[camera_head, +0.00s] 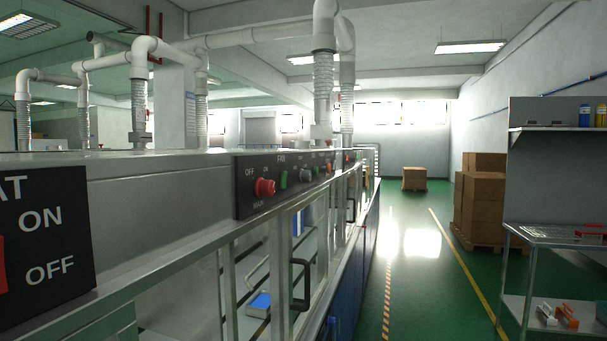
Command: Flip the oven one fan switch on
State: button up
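A dark control panel (245,200) is set on the front of the long grey oven line (160,185), in the middle of the view. It is seen at a steep angle. It carries the words OFF, ON, FAN and MAIN. A red rotary knob (265,187) is at its near end, with a green switch (283,179) just beyond it under the FAN label. A grey knob (306,175) and smaller controls follow farther along. I cannot tell the fan switch's position or which oven is oven one. My gripper is not in view.
A large black plate (45,240) marked ON and OFF is close at the left, with a red part cut off by the edge. Oven doors with black handles (301,285) line the front. The green aisle (415,290) is clear; a metal table (545,235) and stacked boxes (482,200) stand right.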

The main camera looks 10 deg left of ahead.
aim_at(283, 185)
jog(key=z, duration=0.3)
jog(key=i, duration=0.35)
jog(key=u, duration=1.35)
